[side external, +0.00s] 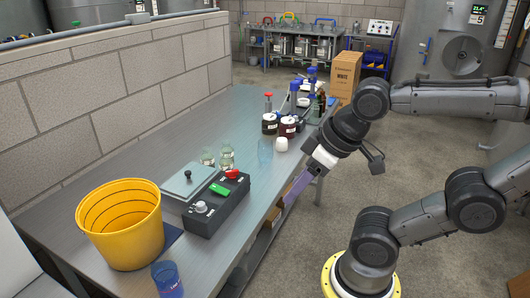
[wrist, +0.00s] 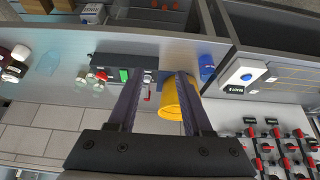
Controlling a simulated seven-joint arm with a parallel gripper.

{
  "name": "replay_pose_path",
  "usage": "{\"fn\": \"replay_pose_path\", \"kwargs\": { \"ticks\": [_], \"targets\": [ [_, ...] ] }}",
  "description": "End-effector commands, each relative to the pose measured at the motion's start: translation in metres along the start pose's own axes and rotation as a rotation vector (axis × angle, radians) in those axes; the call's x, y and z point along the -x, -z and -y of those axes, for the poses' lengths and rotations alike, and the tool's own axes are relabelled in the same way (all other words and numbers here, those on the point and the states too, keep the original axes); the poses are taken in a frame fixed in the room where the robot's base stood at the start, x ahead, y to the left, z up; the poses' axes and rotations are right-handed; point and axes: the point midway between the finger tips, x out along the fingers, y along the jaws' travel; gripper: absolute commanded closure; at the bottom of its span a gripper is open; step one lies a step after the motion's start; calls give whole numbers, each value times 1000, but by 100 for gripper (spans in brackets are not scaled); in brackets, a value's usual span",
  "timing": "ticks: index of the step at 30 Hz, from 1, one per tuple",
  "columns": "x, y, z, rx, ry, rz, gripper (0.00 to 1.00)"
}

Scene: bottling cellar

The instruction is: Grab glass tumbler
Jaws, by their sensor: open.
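A blue see-through tumbler (side external: 168,280) stands at the near end of the bench, in front of the yellow bucket; it also shows in the wrist view (wrist: 207,68), right of the fingers. A pale-blue clear vessel (side external: 265,151) stands farther along the bench, at far left in the wrist view (wrist: 47,63). I cannot tell which of the two is glass. My gripper (side external: 296,188) points down near the bench's right edge, with its purple fingers apart and nothing between them. In the wrist view my gripper (wrist: 158,78) is well short of both vessels.
A yellow bucket (side external: 120,225) and a dark control box (side external: 215,205) with a green switch and red knob stand on the bench (side external: 190,255). Two clear jars (side external: 227,157) stand behind the box. Dark bottles (side external: 287,127) crowd the far end. A block wall (side external: 95,100) borders the left.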

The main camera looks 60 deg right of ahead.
Motion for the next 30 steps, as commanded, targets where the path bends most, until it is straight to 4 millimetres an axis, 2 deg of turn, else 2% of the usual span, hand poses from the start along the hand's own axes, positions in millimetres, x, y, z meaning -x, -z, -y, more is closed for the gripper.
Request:
{"fn": "replay_pose_path", "kwargs": {
  "ticks": [14, 16, 23, 30],
  "targets": [
    [0, 0, 0, 0, 0, 0, 50],
    [0, 0, 0, 0, 0, 0, 43],
    [0, 0, 0, 0, 0, 0, 1],
    [0, 0, 0, 2, 0, -2, 0]
  ]
}}
